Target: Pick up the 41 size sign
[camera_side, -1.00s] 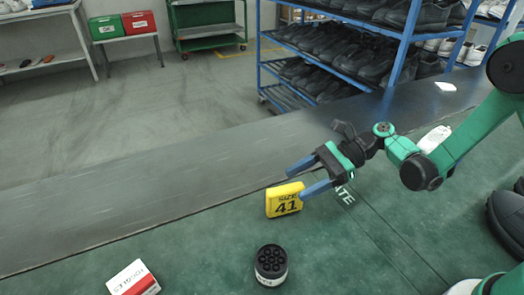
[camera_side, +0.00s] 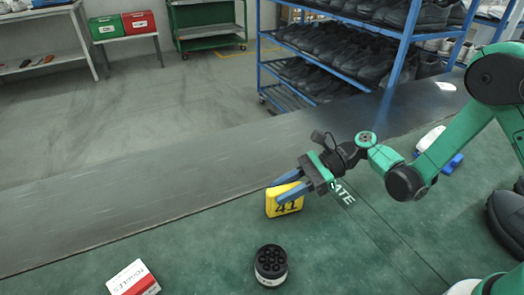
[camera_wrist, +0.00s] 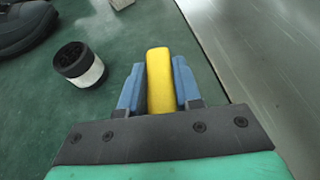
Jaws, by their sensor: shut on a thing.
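The yellow 41 size sign (camera_side: 284,207) stands upright on the green work surface, close to the conveyor edge, in the side view. My gripper (camera_side: 281,189) has come in from the right, with its blue fingers across the upper part of the sign and covering the word above the number. In the wrist view, the top of the sign (camera_wrist: 159,80) lies between the two blue fingers of my gripper (camera_wrist: 159,88), which are shut on it. The sign appears to rest on the surface still.
A black-topped round holder (camera_side: 270,265) with a white label stands in front of the sign; it also shows in the wrist view (camera_wrist: 78,64). A red and white box (camera_side: 133,279) lies at front left. The dark conveyor (camera_side: 130,185) runs behind. Black shoes (camera_side: 507,222) are at right.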

